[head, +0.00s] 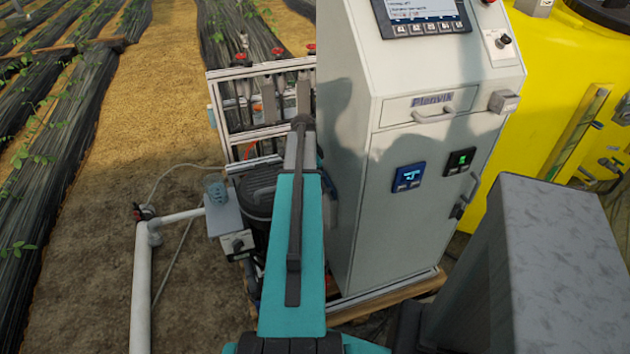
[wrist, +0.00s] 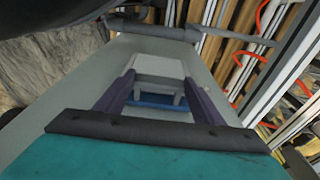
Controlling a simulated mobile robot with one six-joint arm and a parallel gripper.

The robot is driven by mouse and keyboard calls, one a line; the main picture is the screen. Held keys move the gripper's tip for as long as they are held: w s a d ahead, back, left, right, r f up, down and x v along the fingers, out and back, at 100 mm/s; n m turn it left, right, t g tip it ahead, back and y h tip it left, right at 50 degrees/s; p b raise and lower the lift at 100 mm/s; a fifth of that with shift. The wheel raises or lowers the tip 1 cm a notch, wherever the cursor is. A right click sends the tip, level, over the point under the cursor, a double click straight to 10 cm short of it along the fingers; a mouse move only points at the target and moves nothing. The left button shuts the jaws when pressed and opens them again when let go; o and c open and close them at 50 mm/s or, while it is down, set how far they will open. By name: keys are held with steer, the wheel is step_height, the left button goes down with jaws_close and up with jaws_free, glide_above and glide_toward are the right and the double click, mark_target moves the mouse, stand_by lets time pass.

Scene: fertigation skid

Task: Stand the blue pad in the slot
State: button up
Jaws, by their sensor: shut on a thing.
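In the wrist view, my gripper (wrist: 158,82) has its two dark purple fingers on either side of a pale grey block-like part and a blue piece, which looks like the blue pad (wrist: 156,100). The gripper is shut on the pad; only a narrow blue strip of it shows, low between the fingers. A light grey flat surface spreads behind the fingers. I cannot make out the slot for certain. In the head view, my teal arm reaches forward beside the grey cabinet and hides the gripper and pad.
The tall grey cabinet (head: 425,190) stands close to the right of my arm. A rail frame with red-handled valves (head: 240,90) is behind. A yellow tank (head: 560,110) stands far right.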

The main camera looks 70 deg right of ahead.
steer(key=o, duration=1.7)
steer(key=shift+r, duration=0.1)
steer(key=shift+w+a+r+b, duration=0.2)
steer(key=shift+w+r+b, duration=0.1)
steer(key=shift+r, duration=1.95)
steer(key=shift+w+a+r+b, duration=0.2)
steer(key=shift+w+a+r, duration=0.05)
steer(key=shift+r, duration=2)
steer(key=shift+w+a+r+b, duration=0.2)
steer(key=shift+w+r+b, duration=0.1)
steer(key=shift+r, duration=1.95)
